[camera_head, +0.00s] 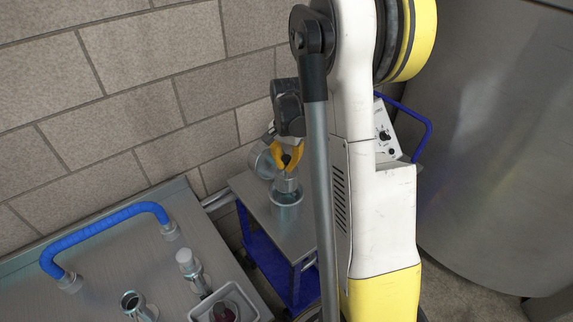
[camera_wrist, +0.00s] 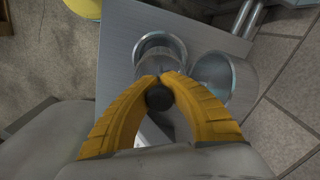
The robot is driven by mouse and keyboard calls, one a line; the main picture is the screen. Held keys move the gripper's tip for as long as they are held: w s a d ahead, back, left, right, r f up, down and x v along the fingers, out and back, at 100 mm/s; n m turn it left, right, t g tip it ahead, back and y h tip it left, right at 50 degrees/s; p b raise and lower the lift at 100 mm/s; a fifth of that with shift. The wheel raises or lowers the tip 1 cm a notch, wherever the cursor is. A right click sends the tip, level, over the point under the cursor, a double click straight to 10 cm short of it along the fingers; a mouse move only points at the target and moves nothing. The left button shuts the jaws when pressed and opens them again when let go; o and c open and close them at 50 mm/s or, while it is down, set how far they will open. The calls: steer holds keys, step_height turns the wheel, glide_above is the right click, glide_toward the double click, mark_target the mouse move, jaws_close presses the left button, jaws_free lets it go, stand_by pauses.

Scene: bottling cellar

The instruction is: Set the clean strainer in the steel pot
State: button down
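My gripper (camera_head: 287,158) is over the steel-topped trolley, its yellow fingers closed around a dark round knob (camera_wrist: 158,96). A grey metal piece, seemingly the strainer (camera_head: 287,183), hangs below the fingers; the knob appears to belong to it. Directly below is the steel pot (camera_head: 287,212), upright and open, also in the wrist view (camera_wrist: 142,48). The strainer's lower end overlaps the pot's mouth; I cannot tell how deep it reaches or whether it touches. A second round metal vessel (camera_head: 259,161) stands beside, nearer the wall, also in the wrist view (camera_wrist: 232,72).
The trolley (camera_head: 247,187) has a blue frame. Left is a steel bench (camera_head: 105,270) with a blue-sleeved handle (camera_head: 110,220), metal fittings (camera_head: 190,262) and a white tray (camera_head: 250,300) with a dark red item. A brick wall (camera_head: 150,110) stands behind; a big steel tank (camera_head: 500,150) is right.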

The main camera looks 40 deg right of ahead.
steer(key=shift+f+b, duration=1.75)
steer(key=shift+f, duration=1.35)
steer(key=shift+f+b, duration=2.2)
steer(key=shift+f, duration=0.3)
steer(key=shift+f+b, duration=0.4)
steer(key=c, duration=1.5)
jaws_free()
steer(key=shift+c, duration=0.2)
steer(key=shift+r, duration=0.1)
